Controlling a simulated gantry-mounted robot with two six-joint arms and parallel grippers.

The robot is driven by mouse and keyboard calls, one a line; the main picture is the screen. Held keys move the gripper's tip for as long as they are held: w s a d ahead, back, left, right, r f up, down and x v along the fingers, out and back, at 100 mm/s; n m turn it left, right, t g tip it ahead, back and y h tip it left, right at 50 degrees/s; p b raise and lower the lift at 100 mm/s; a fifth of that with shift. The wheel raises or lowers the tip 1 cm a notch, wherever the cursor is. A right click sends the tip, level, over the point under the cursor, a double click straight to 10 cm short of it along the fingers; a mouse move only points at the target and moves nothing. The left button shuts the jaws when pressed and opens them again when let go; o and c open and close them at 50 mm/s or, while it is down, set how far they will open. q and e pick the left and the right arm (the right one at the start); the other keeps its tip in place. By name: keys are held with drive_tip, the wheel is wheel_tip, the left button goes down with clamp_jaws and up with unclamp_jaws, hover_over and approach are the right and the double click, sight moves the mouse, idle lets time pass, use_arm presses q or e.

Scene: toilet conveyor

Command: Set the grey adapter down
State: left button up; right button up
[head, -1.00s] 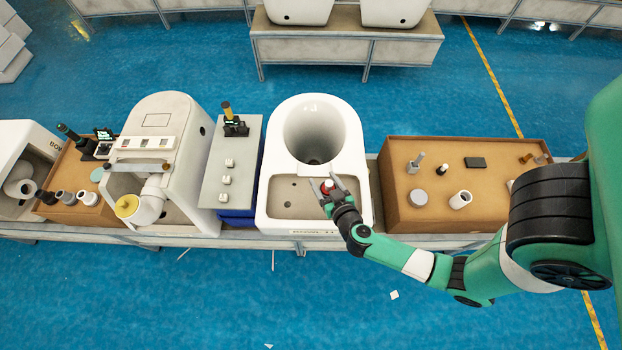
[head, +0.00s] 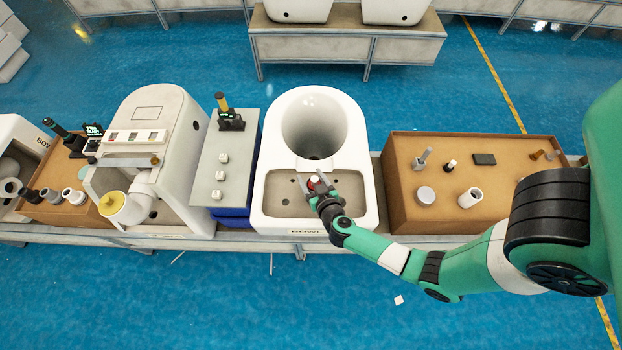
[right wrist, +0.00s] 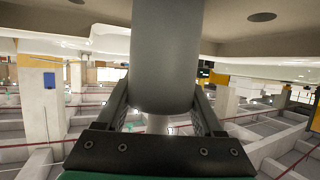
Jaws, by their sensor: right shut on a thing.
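A white toilet bowl (head: 265,180) stands on the conveyor in the middle of the head view, with its flat rear deck toward me. My right gripper (head: 316,187) is over that deck, just in front of the bowl opening. It is shut on the grey adapter (right wrist: 165,55), a plain grey cylinder that fills the space between the fingers in the right wrist view. Whether the adapter touches the deck is hidden. My left gripper is not in view.
To the right is a brown tray (head: 400,210) with several small parts. To the left are a grey board (head: 236,150) with white blocks and a black-and-yellow tool (head: 228,115), then another toilet (head: 165,115). Dark holes show in the bowl's deck.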

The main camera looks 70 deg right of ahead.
drive_tip(key=o, duration=1.5)
drive_tip(key=shift+f, duration=0.1)
drive_tip(key=shift+c, duration=0.2)
drive_tip(key=shift+s+a+r, duration=0.1)
drive_tip(key=shift+r, duration=0.15)
drive_tip(key=p+v, duration=0.3)
drive_tip(key=v, duration=0.8)
drive_tip(key=shift+s+a+p, duration=0.25)
drive_tip(key=shift+s+p, duration=0.05)
drive_tip(key=shift+p, duration=0.05)
drive_tip(key=shift+r, duration=0.15)
